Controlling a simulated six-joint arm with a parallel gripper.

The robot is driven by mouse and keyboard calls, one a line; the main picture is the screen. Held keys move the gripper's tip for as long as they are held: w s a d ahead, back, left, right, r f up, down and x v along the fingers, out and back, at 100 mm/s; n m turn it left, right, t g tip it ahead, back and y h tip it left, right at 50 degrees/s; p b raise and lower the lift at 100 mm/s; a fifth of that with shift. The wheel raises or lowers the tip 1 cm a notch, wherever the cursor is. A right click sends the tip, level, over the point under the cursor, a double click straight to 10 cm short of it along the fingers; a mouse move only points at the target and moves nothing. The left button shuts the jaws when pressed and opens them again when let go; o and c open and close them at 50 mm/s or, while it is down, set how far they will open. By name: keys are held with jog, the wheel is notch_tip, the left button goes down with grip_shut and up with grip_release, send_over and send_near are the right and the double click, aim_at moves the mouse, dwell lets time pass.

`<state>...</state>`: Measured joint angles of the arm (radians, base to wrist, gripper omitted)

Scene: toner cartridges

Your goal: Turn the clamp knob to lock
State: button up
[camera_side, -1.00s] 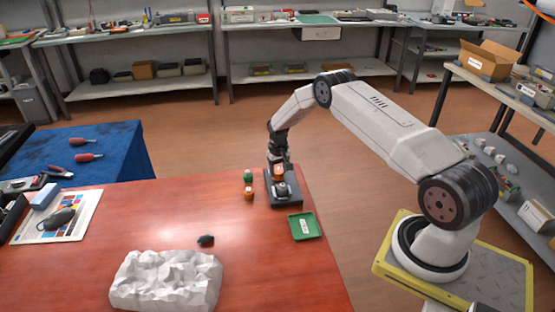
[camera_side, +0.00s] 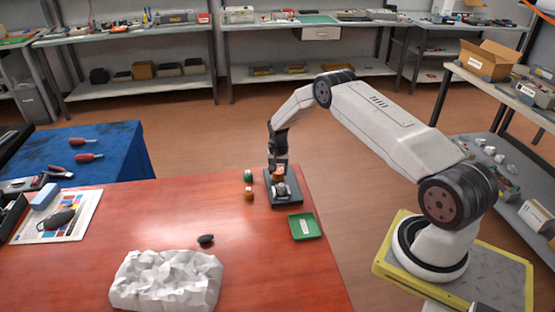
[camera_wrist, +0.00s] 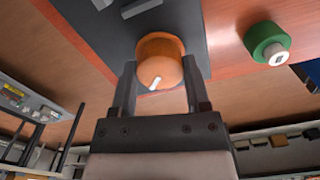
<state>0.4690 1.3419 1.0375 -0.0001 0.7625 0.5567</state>
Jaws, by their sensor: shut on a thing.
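The orange clamp knob (camera_wrist: 160,66) sits on a dark clamp base in the wrist view, with a white mark on its face. The base (camera_side: 288,197) stands at the far right of the red table in the side view. My gripper (camera_wrist: 160,82) is shut on the knob, one finger on each side of it. In the side view my gripper (camera_side: 277,168) reaches down onto the base from above. A pale grey part (camera_side: 281,189) sits on the base just in front of the knob.
A green-capped piece (camera_side: 248,176) and an orange one (camera_side: 248,193) stand left of the base. A green tray (camera_side: 304,226) lies in front of it. A small dark object (camera_side: 206,239) and a crumpled white mass (camera_side: 167,281) lie nearer the front.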

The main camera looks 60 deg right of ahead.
aim_at(278, 171)
jog(key=o, duration=1.3)
jog(key=shift+r, duration=3.9)
